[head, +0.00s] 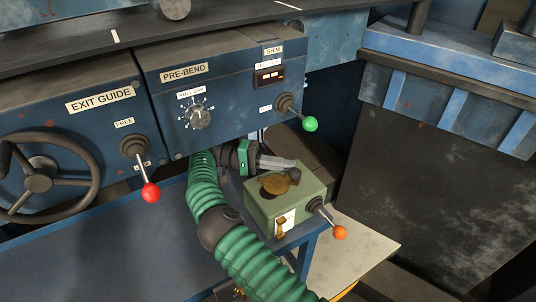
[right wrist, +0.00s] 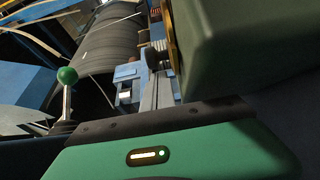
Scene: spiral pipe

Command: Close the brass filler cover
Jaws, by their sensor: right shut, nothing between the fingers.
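The brass filler cover (head: 274,185) is on top of the olive-green box (head: 262,207) in the head view. It looks like a dark brass disc, and I cannot tell how far open it stands. A brass edge (right wrist: 171,38) shows beside the box (right wrist: 250,40) in the right wrist view. My right gripper (head: 288,163) is at the back left of the box top, near the cover. Its grey fingers (right wrist: 156,90) are shut and empty. I cannot tell whether they touch the cover. My left gripper is not in view.
An orange-knobbed lever (head: 340,232) sticks out of the box's right side, and a brass latch (head: 281,228) is on its front. A green-knobbed lever (head: 309,124) hangs above. The blue PRE-BEND panel (head: 230,85) overhangs behind. A red-knobbed lever (head: 150,191) and handwheel (head: 40,175) are at left.

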